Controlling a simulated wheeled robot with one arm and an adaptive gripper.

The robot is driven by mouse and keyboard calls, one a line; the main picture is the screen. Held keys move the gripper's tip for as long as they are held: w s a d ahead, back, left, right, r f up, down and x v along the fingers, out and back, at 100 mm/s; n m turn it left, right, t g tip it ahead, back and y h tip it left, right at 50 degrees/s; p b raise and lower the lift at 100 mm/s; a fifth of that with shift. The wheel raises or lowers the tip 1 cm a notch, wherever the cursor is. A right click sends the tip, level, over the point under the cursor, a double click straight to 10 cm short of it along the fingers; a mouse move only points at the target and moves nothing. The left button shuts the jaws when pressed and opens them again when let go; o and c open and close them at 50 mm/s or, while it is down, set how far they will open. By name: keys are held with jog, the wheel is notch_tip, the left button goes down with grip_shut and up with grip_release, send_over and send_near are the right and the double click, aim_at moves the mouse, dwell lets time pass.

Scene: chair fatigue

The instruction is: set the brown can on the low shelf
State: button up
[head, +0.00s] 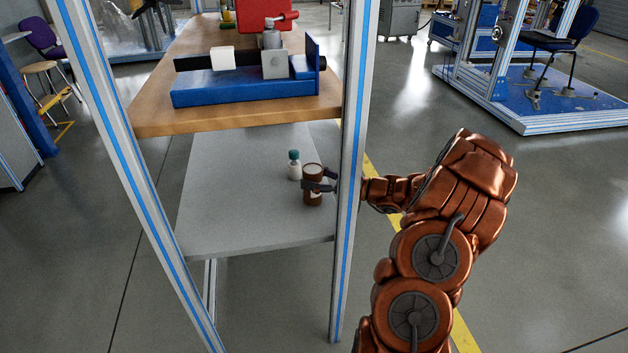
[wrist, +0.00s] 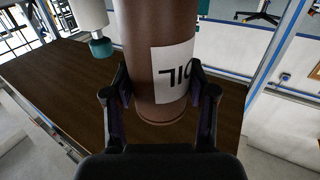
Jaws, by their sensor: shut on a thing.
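The brown can (head: 313,193) is upright over the grey low shelf (head: 225,200), near its right side. I cannot tell whether its base touches the shelf. My gripper (head: 319,180) reaches in from the right, behind the frame's front right post, and is shut around the can. In the wrist view, which is upside down, the brown can (wrist: 145,60) with its white "OIL" label sits between the two fingers of my gripper (wrist: 162,90). The can's other end is out of that view.
A white bottle with a teal cap (head: 294,166) stands just left of and behind the can. A wooden upper board (head: 240,112) bearing a blue vise (head: 245,85) is above the shelf. Metal posts (head: 352,150) flank the shelf. The shelf's left and front are clear.

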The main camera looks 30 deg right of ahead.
jog(key=shift+f+b, duration=0.2)
jog(key=shift+b, duration=0.1)
jog(key=o, duration=1.4)
jog(key=shift+r, duration=0.1)
jog(key=shift+r+p, duration=0.15)
jog(key=shift+p, duration=0.25)
jog(key=p+v, duration=0.1)
jog(key=v, duration=1.1)
jog(key=shift+s+d, duration=0.1)
